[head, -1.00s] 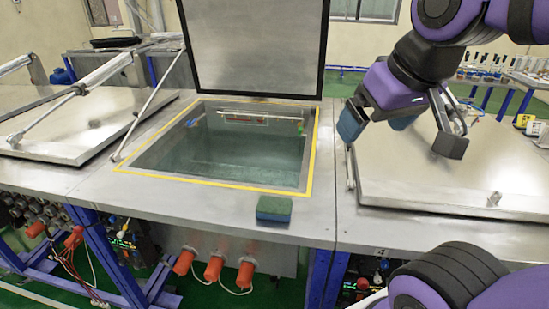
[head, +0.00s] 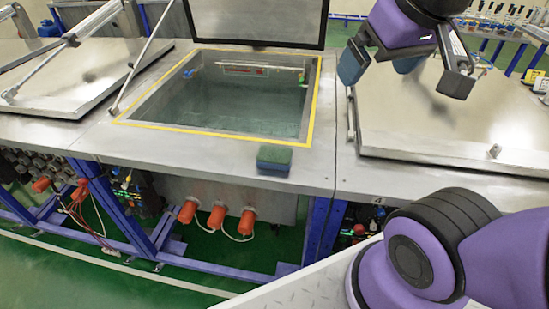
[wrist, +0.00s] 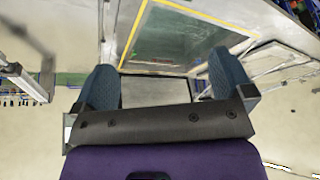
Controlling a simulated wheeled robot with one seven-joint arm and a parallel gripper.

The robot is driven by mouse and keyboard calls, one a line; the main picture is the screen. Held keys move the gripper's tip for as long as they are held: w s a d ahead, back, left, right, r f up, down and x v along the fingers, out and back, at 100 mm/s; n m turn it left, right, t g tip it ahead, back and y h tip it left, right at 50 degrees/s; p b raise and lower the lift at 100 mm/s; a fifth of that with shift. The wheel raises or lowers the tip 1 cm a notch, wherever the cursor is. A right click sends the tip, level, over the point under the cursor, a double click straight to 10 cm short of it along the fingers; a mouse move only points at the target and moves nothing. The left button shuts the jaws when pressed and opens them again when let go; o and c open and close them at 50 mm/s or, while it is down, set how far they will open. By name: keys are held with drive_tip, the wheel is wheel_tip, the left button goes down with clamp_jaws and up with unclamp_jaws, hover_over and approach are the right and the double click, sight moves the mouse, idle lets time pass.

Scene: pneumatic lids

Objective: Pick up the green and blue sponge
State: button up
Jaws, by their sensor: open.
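The green and blue sponge (head: 274,160) lies on the steel bench top, just in front of the yellow-edged tank, in the head view. Its green side faces up and its blue side shows at the front. My gripper (head: 405,68) is above the closed lid on the right, up and to the right of the sponge and well apart from it. Its jaws are open and empty. In the wrist view my gripper (wrist: 165,88) shows its two blue-grey pads spread apart. I cannot make out the sponge in that view.
The water tank (head: 318,95) stands open, its lid (head: 245,18) raised behind it. Closed steel lids lie at left (head: 85,80) and right (head: 440,125), the left one with a pneumatic cylinder. The bench top around the sponge is clear. Orange connectors (head: 217,217) stick out below the bench edge.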

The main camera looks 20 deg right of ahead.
drive_tip(key=w+a+f+n+g, duration=0.1)
drive_tip(key=w+f+n+g, duration=0.15)
drive_tip(key=w, duration=0.55)
drive_tip(key=n+g, duration=0.3)
drive_tip(key=n, duration=0.6)
hover_over(274, 154)
wheel_tip(274, 154, down, 20)
drive_tip(key=f, duration=0.1)
drive_tip(key=shift+d+f, duration=0.15)
drive_tip(key=shift+f, duration=5.05)
drive_tip(key=shift+c, duration=0.2)
drive_tip(key=c, duration=1)
drive_tip(key=shift+r, duration=0.1)
